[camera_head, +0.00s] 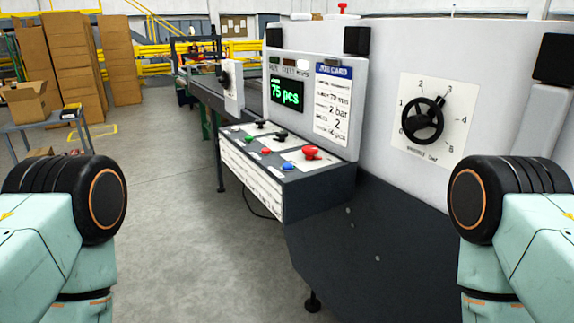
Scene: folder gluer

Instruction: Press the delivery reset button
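A control panel (297,187) with a sloped white top stands right of centre. On it sit a blue button (287,167), a small red button (265,151), a green button (250,138) and a large red mushroom button (311,153). Two black knobs or levers (281,136) stand along its back. The labels are too small to read, so I cannot tell which button is the delivery reset. My two arms show at the lower left and lower right edges, apart from the panel. Neither gripper is in view.
Above the panel are a green display (287,95) reading "75 pcs" and a job card (333,105). A black handwheel (423,120) on a numbered dial is at right. Stacked cartons (60,60) and a table (45,122) stand at left. The floor (180,210) in front is clear.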

